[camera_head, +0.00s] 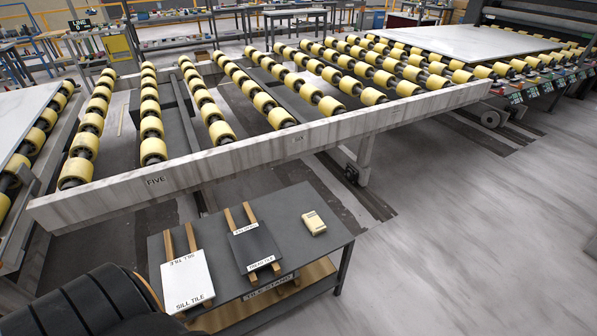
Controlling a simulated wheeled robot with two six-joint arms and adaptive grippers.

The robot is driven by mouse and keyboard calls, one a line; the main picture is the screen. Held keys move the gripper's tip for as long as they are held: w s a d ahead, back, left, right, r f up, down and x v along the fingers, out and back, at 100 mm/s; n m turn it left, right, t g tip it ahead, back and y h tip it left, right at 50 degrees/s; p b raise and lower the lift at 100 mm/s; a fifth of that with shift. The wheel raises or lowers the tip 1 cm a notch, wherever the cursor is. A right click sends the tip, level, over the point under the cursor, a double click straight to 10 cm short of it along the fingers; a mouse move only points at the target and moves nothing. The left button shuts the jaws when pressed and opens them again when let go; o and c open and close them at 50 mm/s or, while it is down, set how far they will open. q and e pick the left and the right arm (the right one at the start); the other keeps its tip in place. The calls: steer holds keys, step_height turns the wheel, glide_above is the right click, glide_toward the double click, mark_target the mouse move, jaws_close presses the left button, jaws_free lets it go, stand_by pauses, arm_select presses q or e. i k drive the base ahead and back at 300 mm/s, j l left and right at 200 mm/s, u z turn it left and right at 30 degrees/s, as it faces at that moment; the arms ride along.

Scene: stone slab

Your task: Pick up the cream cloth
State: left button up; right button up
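A small cream folded item (314,222), which looks like the cream cloth, lies on the dark grey top of the tile stand (300,258). It is near the right part of the stand, right of the dark tile, with clear tabletop around it. A small dark mark shows on it. Neither of my grippers shows in the head view, so nothing is seen touching the cloth.
A white sill tile (187,278) and a dark tile (254,247) rest on wooden strips left of the cloth. Behind the stand runs a long roller conveyor beam (230,157) with yellow rollers. A pale slab (480,42) lies farther back. Open floor (480,240) is at right.

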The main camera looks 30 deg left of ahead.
mark_target(312, 219)
steer(key=u, duration=0.9)
